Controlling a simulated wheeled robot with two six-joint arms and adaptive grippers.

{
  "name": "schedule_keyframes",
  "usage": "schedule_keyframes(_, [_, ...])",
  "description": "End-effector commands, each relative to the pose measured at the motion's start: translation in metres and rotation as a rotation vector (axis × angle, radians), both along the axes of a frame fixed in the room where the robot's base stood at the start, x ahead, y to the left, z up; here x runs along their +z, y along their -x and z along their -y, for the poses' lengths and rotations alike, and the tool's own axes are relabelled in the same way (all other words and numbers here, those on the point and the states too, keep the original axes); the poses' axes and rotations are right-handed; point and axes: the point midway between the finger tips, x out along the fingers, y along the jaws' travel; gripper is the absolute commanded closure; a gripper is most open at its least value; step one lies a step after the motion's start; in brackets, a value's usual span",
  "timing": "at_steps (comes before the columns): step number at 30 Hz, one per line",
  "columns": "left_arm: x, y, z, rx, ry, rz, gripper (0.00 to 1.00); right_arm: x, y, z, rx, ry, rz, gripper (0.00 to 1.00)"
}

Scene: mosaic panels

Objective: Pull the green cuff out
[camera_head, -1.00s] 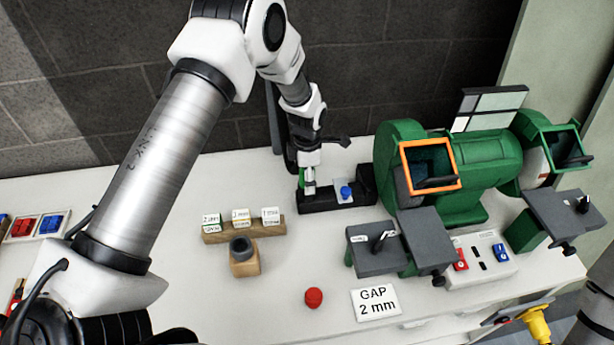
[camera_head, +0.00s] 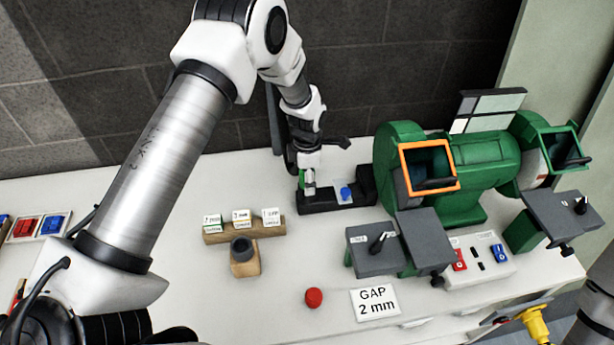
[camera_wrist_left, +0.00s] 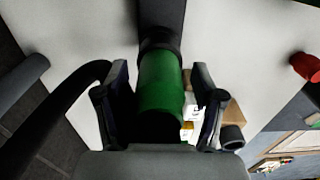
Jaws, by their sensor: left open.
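The green cuff (camera_wrist_left: 160,85) is a green cylinder with dark ends, seated at the black holder (camera_head: 318,205) on the bench. In the head view only a sliver of green (camera_head: 302,179) shows beside my left gripper (camera_head: 308,178). In the left wrist view my left gripper (camera_wrist_left: 158,112) is open, with one finger on each side of the cuff. I cannot tell whether the fingers touch it. A blue knob (camera_head: 346,193) sits on the holder to the right of the cuff. My right gripper is not in view.
A green bench grinder (camera_head: 480,165) with an orange-framed guard stands right of the holder. A wooden block with labelled cards (camera_head: 243,232), a small wooden stand (camera_head: 244,262), a red knob (camera_head: 314,297) and a "GAP 2 mm" card (camera_head: 375,302) lie in front. A dark wall is behind.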

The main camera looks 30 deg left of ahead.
Motion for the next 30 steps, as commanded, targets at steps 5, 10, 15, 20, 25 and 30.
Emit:
schedule_keyframes(5, [0.000,0.000,0.000,0.000,0.000,0.000,0.49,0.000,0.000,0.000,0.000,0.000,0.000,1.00])
schedule_keyframes(10, [0.000,0.000,0.000,0.000,0.000,0.000,1.00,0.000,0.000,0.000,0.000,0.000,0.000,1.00])
schedule_keyframes(15, [0.001,0.000,0.000,0.000,0.000,0.000,1.00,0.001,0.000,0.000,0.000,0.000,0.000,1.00])
schedule_keyframes(20, [0.008,0.000,0.000,0.000,0.000,0.000,1.00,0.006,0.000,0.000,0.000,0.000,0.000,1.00])
schedule_keyframes(25, [0.015,0.000,0.000,0.000,-0.001,0.001,1.00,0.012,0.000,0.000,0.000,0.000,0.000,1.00])
schedule_keyframes(30, [0.022,0.000,0.000,0.000,-0.001,0.001,1.00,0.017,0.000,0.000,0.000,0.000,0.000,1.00])
